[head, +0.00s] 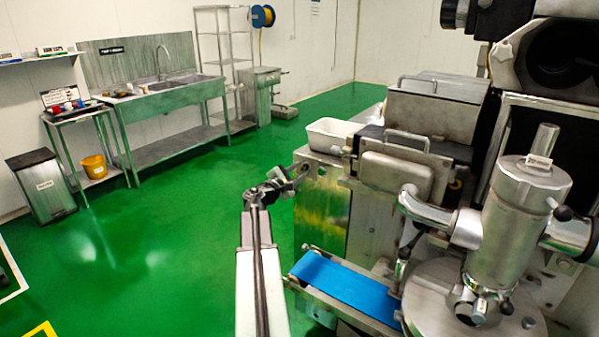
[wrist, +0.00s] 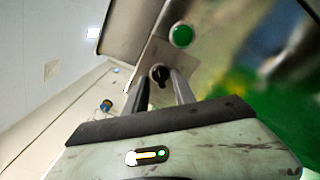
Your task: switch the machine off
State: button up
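The encrusting machine (head: 445,105) fills the right of the head view, with a blue conveyor belt (head: 350,288) low at its front. In the wrist view a black rotary knob (wrist: 160,75) sits on a metal panel (wrist: 150,55), just beyond my fingertips. A round green button (wrist: 181,36) is on the panel above the knob. My gripper (wrist: 161,82) is open, with one finger on each side of the knob in the picture; I cannot tell whether they touch it. In the head view my gripper (head: 302,171) is at the machine's near left side; the knob is too small to make out there.
A white tub (head: 330,135) rests on the machine. A steel sink (head: 170,85), a side table (head: 85,115), a bin (head: 42,187) and a yellow bucket (head: 94,166) stand along the left wall. The green floor (head: 160,240) left of my arm is clear.

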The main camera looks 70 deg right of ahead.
jog(key=v, duration=0.7)
jog(key=shift+w+a, duration=0.15)
jog(key=shift+a, duration=0.2)
